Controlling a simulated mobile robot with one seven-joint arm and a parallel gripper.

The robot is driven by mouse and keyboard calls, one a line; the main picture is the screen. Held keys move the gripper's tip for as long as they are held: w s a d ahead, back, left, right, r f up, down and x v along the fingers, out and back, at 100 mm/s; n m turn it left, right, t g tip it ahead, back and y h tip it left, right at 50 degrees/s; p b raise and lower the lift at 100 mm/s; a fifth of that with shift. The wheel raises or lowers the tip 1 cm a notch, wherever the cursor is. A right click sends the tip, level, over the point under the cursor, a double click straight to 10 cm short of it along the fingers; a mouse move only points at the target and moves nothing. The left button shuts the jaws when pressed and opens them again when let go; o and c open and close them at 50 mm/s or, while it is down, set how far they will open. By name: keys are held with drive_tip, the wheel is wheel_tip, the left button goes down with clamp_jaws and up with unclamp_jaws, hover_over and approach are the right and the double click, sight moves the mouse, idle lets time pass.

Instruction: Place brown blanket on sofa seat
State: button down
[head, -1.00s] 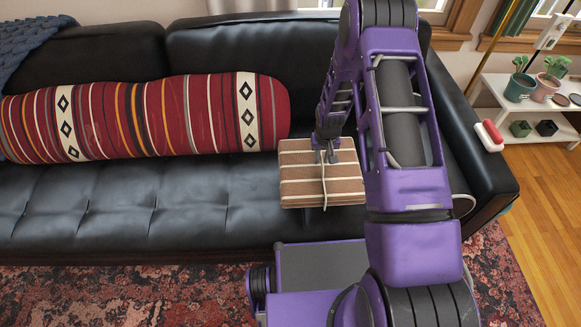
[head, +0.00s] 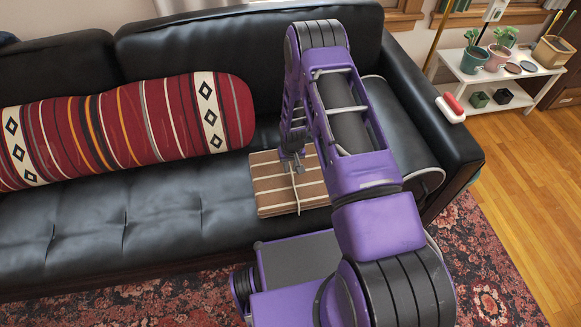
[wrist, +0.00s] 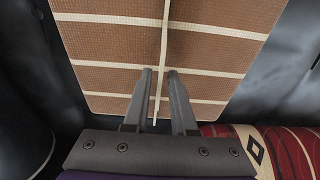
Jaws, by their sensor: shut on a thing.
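The brown blanket (head: 275,187) is a folded square with cream stripes and a pale cord across its middle. In the head view it is at the right part of the black sofa seat (head: 155,215); I cannot tell whether it rests on the seat or is just above it. My gripper (head: 294,163) is above the blanket, its fingers close together on the cord. In the wrist view the blanket (wrist: 110,76) fills the upper middle, and the fingers (wrist: 160,75) pinch the cord between them. My arm hides part of the blanket's right side.
A long red striped bolster (head: 130,125) lies along the sofa back, left of the blanket. A red and white object (head: 451,107) sits on the right armrest. A white shelf with plants (head: 490,72) stands beyond it. The seat's front left is clear.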

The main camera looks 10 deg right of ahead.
drive_tip(key=shift+f, duration=0.1)
drive_tip(key=c, duration=0.7)
unclamp_jaws()
drive_tip(key=r, duration=0.4)
drive_tip(key=s+r+p, duration=0.1)
drive_tip(key=r, duration=0.3)
drive_tip(key=s+r+p, duration=0.1)
drive_tip(key=r, duration=0.3)
drive_tip(key=shift+w, duration=0.1)
